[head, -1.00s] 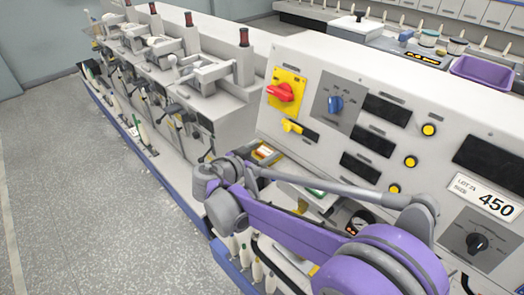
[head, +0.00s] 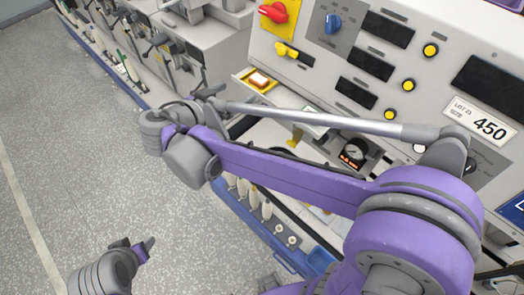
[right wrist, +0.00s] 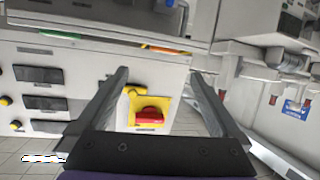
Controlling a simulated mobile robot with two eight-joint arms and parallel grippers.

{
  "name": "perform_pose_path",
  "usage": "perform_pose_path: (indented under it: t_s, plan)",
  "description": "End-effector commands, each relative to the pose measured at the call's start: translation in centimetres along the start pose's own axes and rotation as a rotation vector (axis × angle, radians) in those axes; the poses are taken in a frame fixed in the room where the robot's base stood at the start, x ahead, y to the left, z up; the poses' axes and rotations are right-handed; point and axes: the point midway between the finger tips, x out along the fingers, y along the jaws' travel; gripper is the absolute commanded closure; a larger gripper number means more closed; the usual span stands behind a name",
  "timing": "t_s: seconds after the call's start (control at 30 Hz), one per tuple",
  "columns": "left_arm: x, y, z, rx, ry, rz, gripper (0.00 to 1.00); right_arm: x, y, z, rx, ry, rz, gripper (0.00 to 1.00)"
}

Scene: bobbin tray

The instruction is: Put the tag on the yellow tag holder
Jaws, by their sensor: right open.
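In the head view a small shelf under the switch panel holds a yellow piece (head: 259,82) with an orange and white top; I cannot tell whether this is the tag on its holder. My right gripper (head: 208,92) shows as a dark tip close left of that shelf, mostly hidden by its arm. In the right wrist view its two fingers (right wrist: 160,75) stand wide apart with nothing between them. An orange and yellow strip (right wrist: 165,49) lies beyond the fingertips.
A red rotary switch (head: 276,10) on a yellow plate and a yellow lever (head: 287,50) project from the panel. A lot sign (head: 480,119) reads 450. Open floor lies at the left.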

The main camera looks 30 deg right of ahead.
Motion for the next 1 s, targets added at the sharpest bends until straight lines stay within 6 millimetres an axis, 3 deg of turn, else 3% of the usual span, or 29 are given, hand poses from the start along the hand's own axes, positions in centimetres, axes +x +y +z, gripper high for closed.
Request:
perform_pose_path:
  t_s: [0.07,0.2,0.4,0.5,0.63,1.0]
  plan:
    - [0.0,0.0,0.0,0.0,0.0,0.0,0.42,1.3,2.4,1.4,-0.092,-0.094,-0.003,0.0]
    - [0.0,0.0,0.0,0.0,0.0,0.0,0.42,2.8,8.1,6.6,-0.338,-0.358,-0.101,0.0]
    - [0.0,0.0,0.0,0.0,0.0,0.0,0.42,0.9,14.1,14.6,-0.579,-0.628,-0.442,0.0]
    - [0.0,0.0,0.0,0.0,0.0,0.0,0.42,-0.6,15.4,17.2,-0.621,-0.66,-0.612,0.0]
    - [0.0,0.0,0.0,0.0,0.0,0.0,0.42,-1.9,16.0,19.0,-0.641,-0.646,-0.759,0.0]
    - [0.0,0.0,0.0,0.0,0.0,0.0,0.42,-2.6,16.1,19.6,-0.649,-0.626,-0.831,0.0]
